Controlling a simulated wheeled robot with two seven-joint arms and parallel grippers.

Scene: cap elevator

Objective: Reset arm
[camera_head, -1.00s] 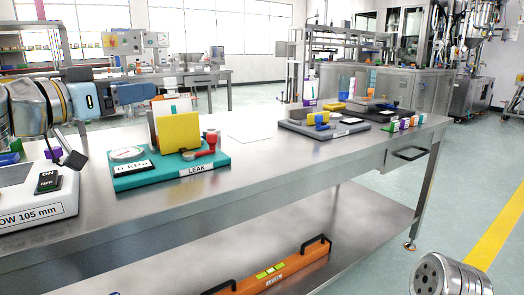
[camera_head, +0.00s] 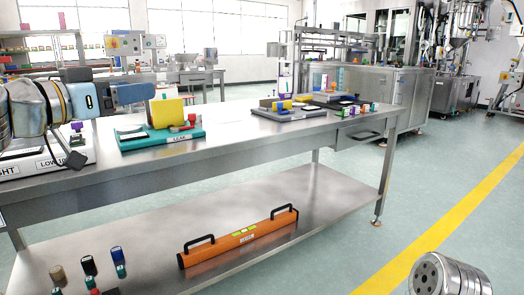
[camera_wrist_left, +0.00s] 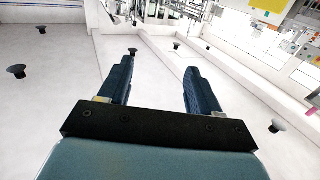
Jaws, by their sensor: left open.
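My left arm comes in from the left in the head view, over the left end of the steel table. Its gripper is only partly visible there, above the white device. In the left wrist view my left gripper (camera_wrist_left: 155,80) shows two dark blue fingers well apart, with nothing between them. The fingers point towards a pale, blurred background with several small dark knobs. A rounded metal end (camera_head: 447,277) at the lower right of the head view seems to be part of my right arm; no right gripper fingers show.
The steel table (camera_head: 235,128) carries a teal LEAK station (camera_head: 165,138) with a yellow block, a grey station (camera_head: 290,112) and small bottles. Open floor (camera_head: 330,255) lies to the right.

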